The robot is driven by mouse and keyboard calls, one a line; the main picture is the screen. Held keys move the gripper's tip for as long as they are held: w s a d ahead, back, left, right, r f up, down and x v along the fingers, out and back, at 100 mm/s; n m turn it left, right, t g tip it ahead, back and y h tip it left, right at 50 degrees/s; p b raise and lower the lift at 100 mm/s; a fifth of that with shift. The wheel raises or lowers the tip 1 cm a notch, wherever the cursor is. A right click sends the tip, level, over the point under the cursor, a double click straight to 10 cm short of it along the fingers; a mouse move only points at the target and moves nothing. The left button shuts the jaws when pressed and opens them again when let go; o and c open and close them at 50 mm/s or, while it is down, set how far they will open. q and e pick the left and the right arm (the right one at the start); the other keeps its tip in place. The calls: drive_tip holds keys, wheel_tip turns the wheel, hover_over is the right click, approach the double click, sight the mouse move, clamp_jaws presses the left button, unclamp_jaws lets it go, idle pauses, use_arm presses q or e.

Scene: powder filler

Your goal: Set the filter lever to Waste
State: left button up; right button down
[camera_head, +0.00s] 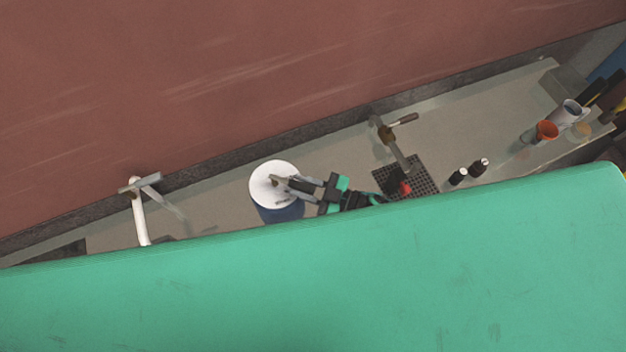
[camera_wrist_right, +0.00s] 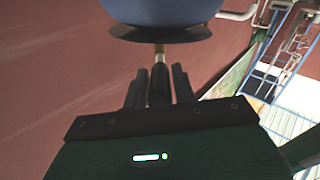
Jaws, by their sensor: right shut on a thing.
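The filter is a blue cylinder (camera_head: 280,214) with a round white top (camera_head: 262,190) in the middle of the head view. Dark lettering on the top is too small to read. A short lever (camera_head: 275,179) lies over the white top. My right gripper (camera_head: 290,184) reaches in from the right and is shut on the lever. In the right wrist view, the lever's thin end (camera_wrist_right: 159,62) shows between the fingers (camera_wrist_right: 157,88), below the blue body (camera_wrist_right: 165,10) and its dark rim. The lever's exact setting cannot be read. My left gripper is not in view.
A tap with a white pipe (camera_head: 139,215) stands left of the filter. A large green surface hides the lower head view.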

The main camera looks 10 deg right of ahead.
drive_tip(key=shift+s+a+t, duration=0.1)
drive_tip(key=shift+t, duration=0.2)
drive_tip(key=c, duration=1.1)
unclamp_jaws()
drive_tip(key=shift+s+d+f, duration=0.1)
drive_tip(key=shift+s+d, duration=0.15)
drive_tip(key=shift+d, duration=0.1)
drive_tip(key=b+v, duration=0.3)
drive_tip(key=v, duration=1)
drive_tip(key=shift+r+b, duration=0.25)
drive_tip(key=shift+b, duration=0.15)
